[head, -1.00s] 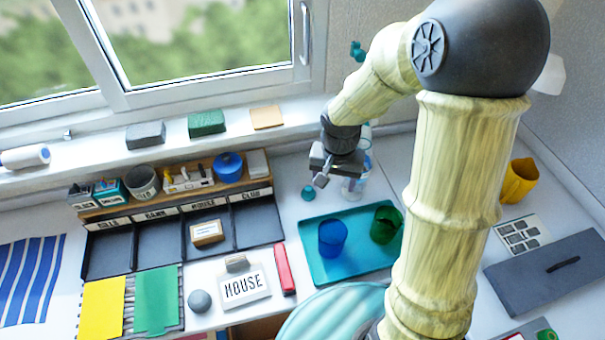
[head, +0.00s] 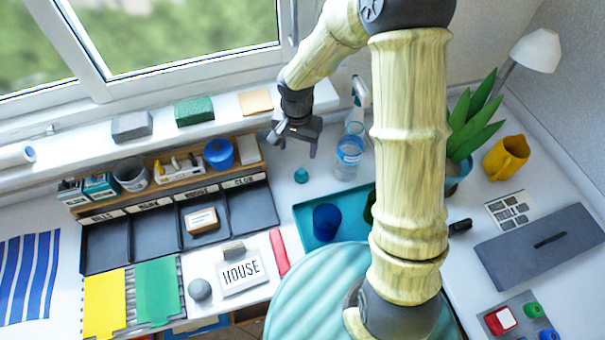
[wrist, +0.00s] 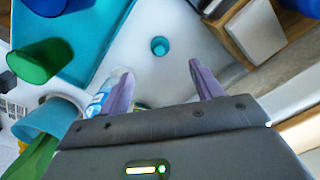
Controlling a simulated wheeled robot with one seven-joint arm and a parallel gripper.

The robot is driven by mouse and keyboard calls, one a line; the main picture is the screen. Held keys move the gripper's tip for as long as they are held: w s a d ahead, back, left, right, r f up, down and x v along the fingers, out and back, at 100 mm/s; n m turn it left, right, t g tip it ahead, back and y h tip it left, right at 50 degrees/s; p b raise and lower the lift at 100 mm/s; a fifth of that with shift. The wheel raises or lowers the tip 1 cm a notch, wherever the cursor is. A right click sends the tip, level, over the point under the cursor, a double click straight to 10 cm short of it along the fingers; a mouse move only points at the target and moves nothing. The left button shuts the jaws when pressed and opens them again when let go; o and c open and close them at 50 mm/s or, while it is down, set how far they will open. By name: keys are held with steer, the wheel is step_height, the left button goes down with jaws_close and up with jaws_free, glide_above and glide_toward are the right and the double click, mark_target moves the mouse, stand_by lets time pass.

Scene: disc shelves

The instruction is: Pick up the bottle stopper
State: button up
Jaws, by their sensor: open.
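The bottle stopper looks like a small teal piece (head: 301,175) standing on the white table, between the row of dark trays and the clear spray bottle. In the wrist view the teal stopper (wrist: 160,46) shows from above, beyond the fingertips and roughly between them. My gripper (head: 296,148) hangs above and just behind the stopper in the head view, apart from it. In the wrist view my gripper (wrist: 166,84) has its two purple fingers spread with nothing between them.
The spray bottle (head: 348,158) stands close to the right of my gripper. A teal tray (head: 303,212) with a blue cup (head: 327,222) and a green cup (wrist: 40,60) lies in front. A wooden rack (head: 160,186) stands at left. The table around the stopper is clear.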

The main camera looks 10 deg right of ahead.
glide_above(302, 171)
steer(key=f, duration=0.9)
steer(key=shift+s+a, duration=0.1)
steer(key=shift+s, duration=0.25)
steer(key=shift+w+f, duration=0.15)
steer(key=shift+f, duration=0.2)
steer(key=shift+a+f, duration=0.15)
steer(key=shift+f, duration=0.35)
step_height(302, 171, down, 4)
steer(key=shift+w+f, duration=0.1)
steer(key=shift+w, duration=0.05)
steer(key=shift+w+d, duration=0.1)
steer(key=shift+d, duration=0.1)
